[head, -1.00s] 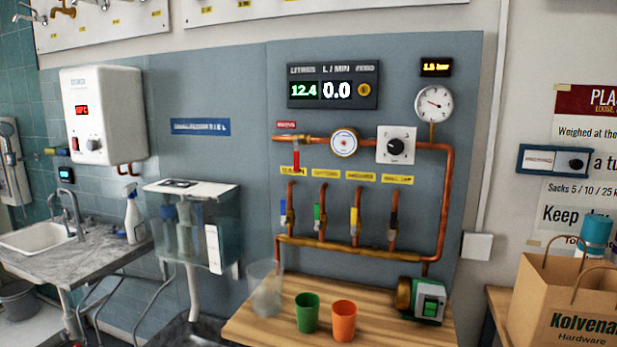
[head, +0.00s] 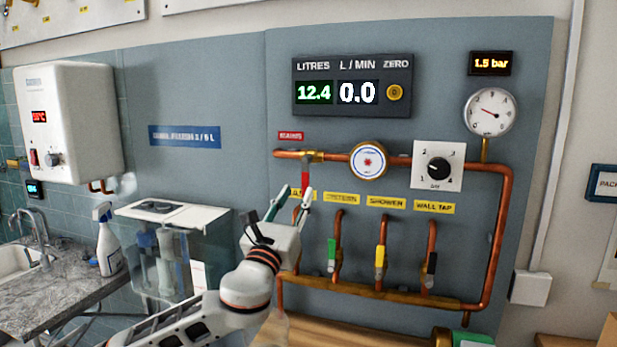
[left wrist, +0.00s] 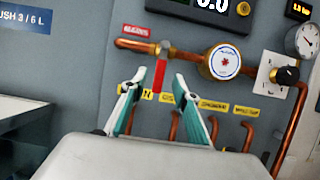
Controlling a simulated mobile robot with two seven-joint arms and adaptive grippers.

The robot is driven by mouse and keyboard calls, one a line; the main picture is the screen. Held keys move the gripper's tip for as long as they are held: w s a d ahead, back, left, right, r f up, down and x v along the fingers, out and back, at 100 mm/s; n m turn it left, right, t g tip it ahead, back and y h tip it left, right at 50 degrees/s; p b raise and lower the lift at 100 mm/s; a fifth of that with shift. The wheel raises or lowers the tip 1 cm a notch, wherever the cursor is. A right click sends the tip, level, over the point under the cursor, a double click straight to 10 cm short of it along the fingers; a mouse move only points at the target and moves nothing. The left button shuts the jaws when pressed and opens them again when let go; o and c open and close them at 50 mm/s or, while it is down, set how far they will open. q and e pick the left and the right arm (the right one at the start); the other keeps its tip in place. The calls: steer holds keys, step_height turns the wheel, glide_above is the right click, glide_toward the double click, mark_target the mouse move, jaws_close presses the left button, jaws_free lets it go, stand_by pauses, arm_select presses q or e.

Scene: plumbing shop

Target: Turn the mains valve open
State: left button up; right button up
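The mains valve (head: 313,157) sits on the upper copper pipe, just under a red label. Its red lever (head: 305,178) hangs straight down, across the line of the pipe. In the left wrist view the lever (left wrist: 159,76) appears between the fingertips of my left gripper (left wrist: 159,80). In the head view my left gripper (head: 297,193) is open and empty, with its tips by the lower part of the lever. I cannot tell whether a finger touches it. The flow display (head: 357,93) reads 0.0 L/min. My right gripper is not in view.
Right of the valve are a round meter (head: 369,160), a dial (head: 437,168) and a pressure gauge (head: 489,111). Green (head: 332,252), yellow (head: 380,262) and black (head: 431,263) levers hang below. A clear cistern (head: 170,258) stands left of my arm.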

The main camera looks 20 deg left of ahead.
mark_target(305, 179)
arm_select(q)
steer(key=x, duration=0.7)
steer(key=shift+w+d+p, duration=0.1)
steer(key=shift+w+p, duration=0.05)
steer(key=shift+p, duration=0.2)
steer(key=shift+c, duration=0.4)
jaws_close()
